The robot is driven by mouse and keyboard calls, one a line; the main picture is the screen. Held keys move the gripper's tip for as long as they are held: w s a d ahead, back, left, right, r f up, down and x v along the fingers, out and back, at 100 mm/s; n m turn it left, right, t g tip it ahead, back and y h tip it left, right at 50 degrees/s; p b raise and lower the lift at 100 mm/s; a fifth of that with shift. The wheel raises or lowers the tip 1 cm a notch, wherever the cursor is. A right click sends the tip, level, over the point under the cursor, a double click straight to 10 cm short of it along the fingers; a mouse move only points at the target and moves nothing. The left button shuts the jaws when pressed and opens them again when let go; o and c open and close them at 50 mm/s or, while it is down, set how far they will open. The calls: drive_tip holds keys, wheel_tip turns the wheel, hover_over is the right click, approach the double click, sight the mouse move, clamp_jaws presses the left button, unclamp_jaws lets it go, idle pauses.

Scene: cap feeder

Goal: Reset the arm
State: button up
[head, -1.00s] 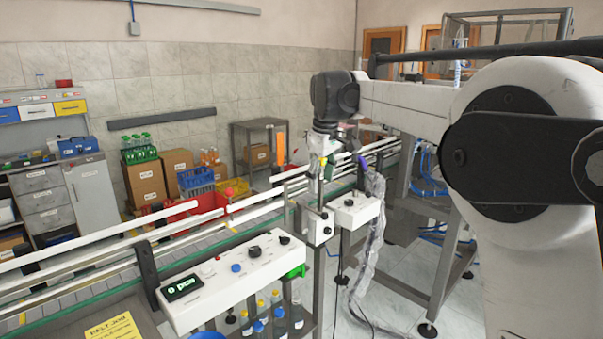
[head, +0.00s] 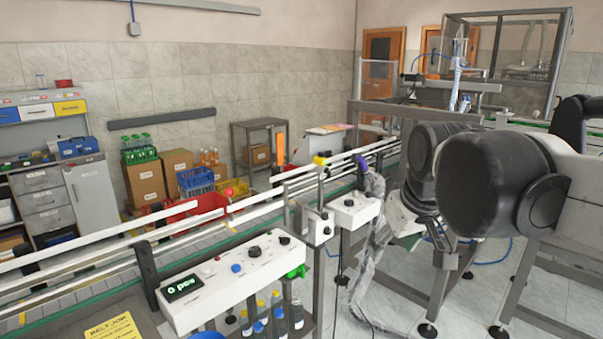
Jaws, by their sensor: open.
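My arm reaches in from the right edge, with a large black joint in the foreground and a dark wrist behind it.
A control box with a display (head: 232,272) and a smaller white box (head: 354,211) stand along the conveyor's near side. A metal frame stand (head: 446,264) is close behind my wrist. Bottles (head: 281,318) stand on a low shelf. Floor shows between the stands.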

drive_tip(key=s+d+f+m+t, duration=0.1)
drive_tip(key=s+d+f+m, duration=0.2)
drive_tip(key=s+f, duration=0.7)
drive_tip(key=s, duration=0.3)
drive_tip(key=shift+s+f+t, duration=0.3)
drive_tip(key=shift+f+t, duration=0.05)
drive_tip(key=shift+t, duration=0.05)
